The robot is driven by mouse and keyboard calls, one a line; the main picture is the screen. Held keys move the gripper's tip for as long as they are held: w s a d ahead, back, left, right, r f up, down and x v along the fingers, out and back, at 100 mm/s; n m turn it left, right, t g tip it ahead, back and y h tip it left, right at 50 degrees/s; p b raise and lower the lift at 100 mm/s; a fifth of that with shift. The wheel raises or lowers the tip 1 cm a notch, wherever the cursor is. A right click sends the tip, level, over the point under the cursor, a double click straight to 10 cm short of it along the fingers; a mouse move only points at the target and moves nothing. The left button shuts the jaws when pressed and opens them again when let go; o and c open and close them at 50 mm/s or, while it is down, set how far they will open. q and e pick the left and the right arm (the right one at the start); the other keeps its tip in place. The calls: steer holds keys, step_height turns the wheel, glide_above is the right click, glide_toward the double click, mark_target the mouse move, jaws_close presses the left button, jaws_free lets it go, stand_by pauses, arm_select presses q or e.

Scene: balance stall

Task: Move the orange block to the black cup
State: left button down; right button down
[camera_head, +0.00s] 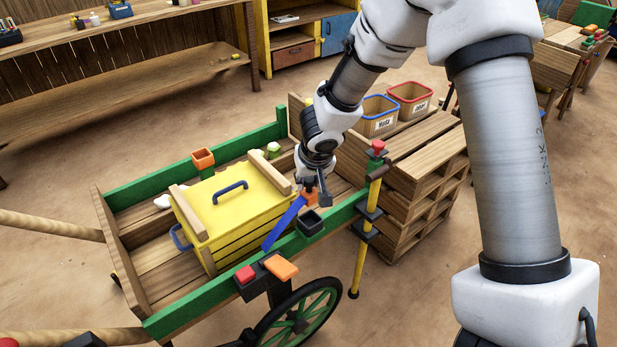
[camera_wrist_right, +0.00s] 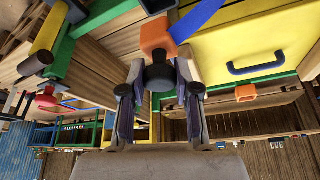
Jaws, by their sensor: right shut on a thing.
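My right gripper (camera_head: 315,188) is above the cart's near side, pointing down. In the wrist view its fingers (camera_wrist_right: 158,76) are closed on a dark knob-like piece. An orange piece (camera_wrist_right: 157,36) and a blue strip (camera_wrist_right: 196,17) show just beyond the fingertips. I cannot tell whether they are joined to the knob. The black cup (camera_head: 310,223) is on the near green rail, just below the gripper and apart from it. A flat orange block (camera_head: 281,268) lies beside a red block (camera_head: 245,274) at the rail's outer side. My left gripper is not in view.
A yellow chest (camera_head: 218,217) with a blue handle fills the cart's middle. An orange cup (camera_head: 203,158) is on the far rail. A yellow post (camera_head: 361,262) with a red knob (camera_head: 378,147) stands right. Blue- and red-rimmed bins (camera_head: 380,122) (camera_head: 412,105) sit behind stacked pallets.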

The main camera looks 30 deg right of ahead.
mark_target(311, 204)
steer(key=shift+s+f, duration=0.15)
steer(key=shift+s, duration=0.15)
steer(key=shift+w+f+b, duration=0.15)
steer(key=shift+f+b, duration=0.25)
steer(key=shift+f, duration=0.15)
step_height(311, 204, down, 7)
steer(key=b, duration=0.6)
steer(key=shift+b, duration=0.4)
steer(key=shift+f+b, duration=0.3)
steer(key=shift+b, duration=0.1)
steer(key=shift+r, duration=0.1)
steer(key=shift+b, duration=0.5)
steer(key=c, duration=0.8)
jaws_free()
